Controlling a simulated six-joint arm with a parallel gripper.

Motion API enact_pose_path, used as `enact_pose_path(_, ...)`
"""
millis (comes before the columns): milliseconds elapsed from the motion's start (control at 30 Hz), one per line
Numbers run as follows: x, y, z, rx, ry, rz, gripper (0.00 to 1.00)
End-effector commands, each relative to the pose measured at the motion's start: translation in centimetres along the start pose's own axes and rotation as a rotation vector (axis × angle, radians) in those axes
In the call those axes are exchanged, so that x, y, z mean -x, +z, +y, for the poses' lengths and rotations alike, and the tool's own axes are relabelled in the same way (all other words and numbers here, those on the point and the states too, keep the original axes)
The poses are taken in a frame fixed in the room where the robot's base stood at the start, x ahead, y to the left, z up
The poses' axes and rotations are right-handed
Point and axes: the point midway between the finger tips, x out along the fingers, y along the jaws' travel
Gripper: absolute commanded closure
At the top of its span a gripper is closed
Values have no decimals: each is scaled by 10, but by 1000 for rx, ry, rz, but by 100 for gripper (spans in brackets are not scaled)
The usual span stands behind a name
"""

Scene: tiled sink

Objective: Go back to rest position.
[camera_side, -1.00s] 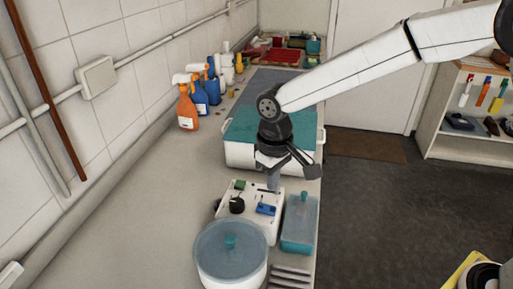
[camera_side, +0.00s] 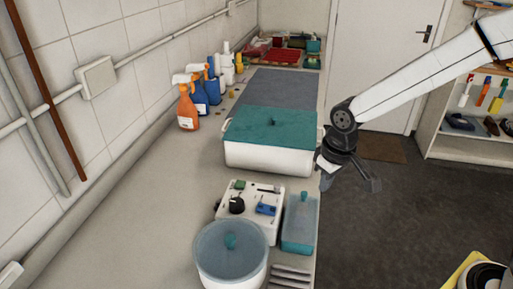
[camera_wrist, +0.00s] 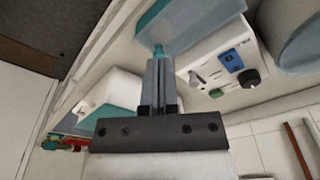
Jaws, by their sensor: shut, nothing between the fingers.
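My gripper (camera_side: 326,181) hangs at the right edge of the counter in the side view, beside the white box with the teal lid (camera_side: 272,128). In the wrist view its two fingers (camera_wrist: 160,62) are together with nothing between them. The white control box (camera_side: 250,211) with a black knob, a blue switch and a green part stands on the counter, to the lower left of my gripper. It also shows in the wrist view (camera_wrist: 205,50).
A round white pot with a clear blue lid (camera_side: 231,250) and a teal-lidded container (camera_side: 299,222) stand near the control box. Spray bottles (camera_side: 188,105) line the wall. A shelf (camera_side: 470,130) stands at the right.

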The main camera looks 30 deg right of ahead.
Motion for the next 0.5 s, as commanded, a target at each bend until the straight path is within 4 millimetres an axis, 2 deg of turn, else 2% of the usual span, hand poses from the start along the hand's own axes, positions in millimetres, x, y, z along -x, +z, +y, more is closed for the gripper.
enact_pose_path(33, -1, 12, 12, -22, 3, 13, 100)
enact_pose_path(200, -6, 50, 40, -74, 14, 62, 100)
enact_pose_path(333, -10, 73, 53, -102, 23, 91, 100)
enact_pose_path(500, -12, 89, 60, -121, 29, 110, 100)
